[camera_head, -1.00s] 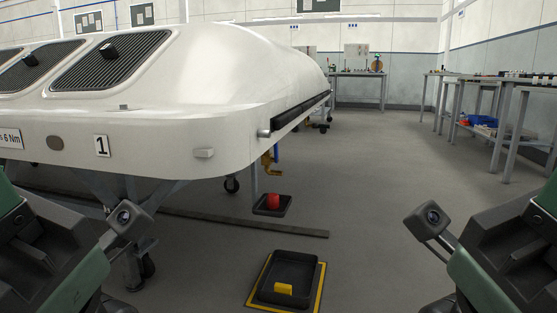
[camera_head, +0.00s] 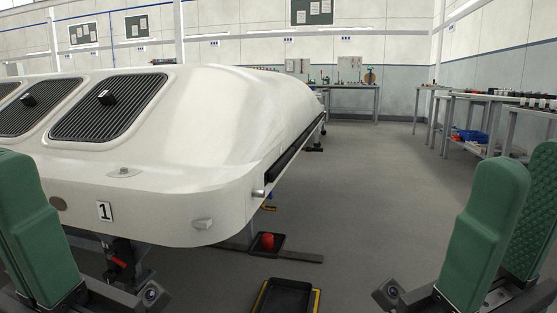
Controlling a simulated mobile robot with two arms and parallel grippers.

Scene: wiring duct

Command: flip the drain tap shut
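A small red-handled fitting (camera_head: 118,262) shows under the white body, at its lower left; I cannot tell whether it is the drain tap or how its lever stands. A yellow part (camera_head: 268,207) hangs under the body's right edge, mostly hidden by it. My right gripper (camera_head: 508,200) is raised at the lower right, its two green fingers apart with nothing seen between them. My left gripper (camera_head: 38,225) is at the lower left, partly cut off by the picture edge, so its opening is hidden. Both are clear of the fittings.
The large white body (camera_head: 200,150) with dark grilles fills the left. A red object (camera_head: 267,240) sits on a small black tray (camera_head: 274,250) on the floor. A yellow-edged black tray (camera_head: 285,300) lies nearer. Benches (camera_head: 480,97) line the right; the floor between is free.

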